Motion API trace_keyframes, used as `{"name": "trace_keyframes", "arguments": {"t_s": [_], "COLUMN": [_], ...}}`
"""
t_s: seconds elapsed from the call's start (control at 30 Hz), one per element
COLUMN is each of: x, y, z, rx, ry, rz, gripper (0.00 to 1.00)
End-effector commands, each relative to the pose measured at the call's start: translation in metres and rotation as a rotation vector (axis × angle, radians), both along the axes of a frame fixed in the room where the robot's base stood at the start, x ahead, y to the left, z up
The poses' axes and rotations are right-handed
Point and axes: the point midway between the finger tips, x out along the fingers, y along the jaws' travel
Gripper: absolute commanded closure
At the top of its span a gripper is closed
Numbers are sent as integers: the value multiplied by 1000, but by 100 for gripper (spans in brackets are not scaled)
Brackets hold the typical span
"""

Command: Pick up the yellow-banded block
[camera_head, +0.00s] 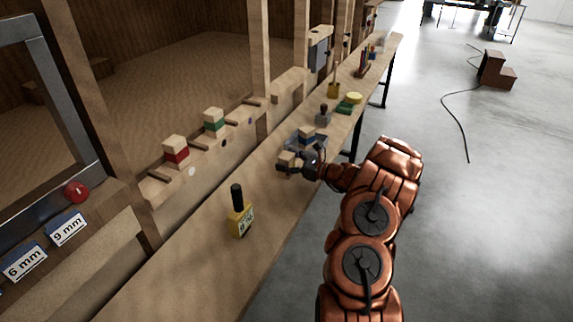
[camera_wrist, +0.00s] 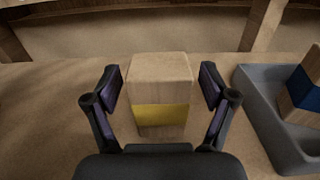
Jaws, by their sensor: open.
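The yellow-banded block (camera_wrist: 160,90) stands upright on the wooden bench, light wood with a yellow band round its lower part. In the wrist view my gripper (camera_wrist: 160,82) is open, with one finger on each side of the block. A gap shows between the block and each finger, and the palm hides the nearest bench surface. In the head view the block (camera_head: 287,159) is at the tip of my gripper (camera_head: 300,163), its band hard to make out.
A grey tray (camera_wrist: 248,90) holding a blue-banded block (camera_wrist: 308,88) is close on the right. Red-banded (camera_head: 175,152) and green-banded (camera_head: 214,122) blocks stand on the ledge.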

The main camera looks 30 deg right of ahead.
Motion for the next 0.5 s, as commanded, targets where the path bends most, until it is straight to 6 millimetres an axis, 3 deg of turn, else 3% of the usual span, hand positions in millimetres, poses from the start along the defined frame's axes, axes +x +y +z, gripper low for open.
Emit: {"name": "trace_keyframes", "arguments": {"t_s": [0.17, 0.5], "x": [0, 0], "y": [0, 0], "z": [0, 0], "rx": [0, 1], "ry": [0, 1], "rz": [0, 0], "gripper": [17, 51]}}
